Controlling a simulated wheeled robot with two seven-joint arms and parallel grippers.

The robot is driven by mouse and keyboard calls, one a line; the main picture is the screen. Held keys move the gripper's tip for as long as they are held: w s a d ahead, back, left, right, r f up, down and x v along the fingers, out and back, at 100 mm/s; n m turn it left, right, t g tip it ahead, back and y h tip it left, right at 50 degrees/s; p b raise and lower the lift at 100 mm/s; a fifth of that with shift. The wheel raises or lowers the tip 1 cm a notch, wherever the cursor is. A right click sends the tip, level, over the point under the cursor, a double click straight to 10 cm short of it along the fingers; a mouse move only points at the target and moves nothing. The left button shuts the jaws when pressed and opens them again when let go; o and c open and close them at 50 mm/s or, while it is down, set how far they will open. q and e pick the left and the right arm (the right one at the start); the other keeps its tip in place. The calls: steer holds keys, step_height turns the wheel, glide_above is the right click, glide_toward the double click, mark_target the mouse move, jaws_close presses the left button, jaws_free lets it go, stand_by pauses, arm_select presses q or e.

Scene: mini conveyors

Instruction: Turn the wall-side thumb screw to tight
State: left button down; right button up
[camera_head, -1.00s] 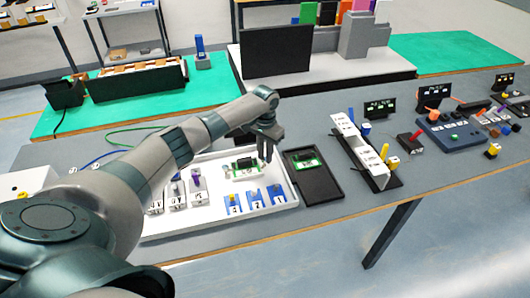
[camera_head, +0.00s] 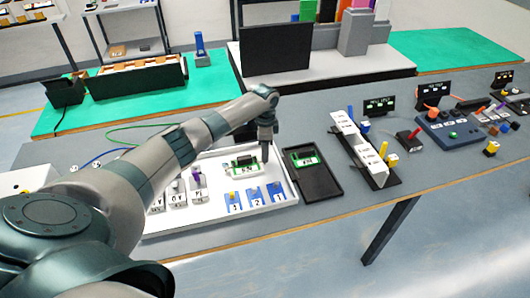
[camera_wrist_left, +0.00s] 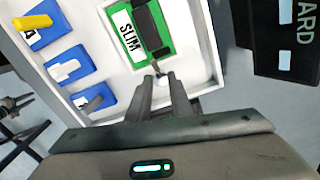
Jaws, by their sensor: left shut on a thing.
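A green board with a black part and a white label (camera_head: 247,169) sits in the white tray (camera_head: 287,207). In the left wrist view the board (camera_wrist_left: 169,28) shows its label reading "SLIM". My left gripper (camera_head: 266,158) points down at the board's right end. My right gripper does not show.
Blue blocks with coloured pegs (camera_head: 256,198) stand in front of the board, and grey blocks (camera_head: 197,190) stand to its left. A black tray with a green board (camera_head: 322,184) lies close on the right. A white stepped rack (camera_head: 365,158) stands farther right.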

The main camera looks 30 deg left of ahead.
arm_select(q)
steer(key=shift+r+m, duration=0.1)
steer(key=shift+m, duration=0.4)
steer(key=c, duration=1.6)
jaws_free()
step_height(320, 180, up, 17)
steer(key=b, duration=0.4)
steer(key=shift+r, duration=0.2)
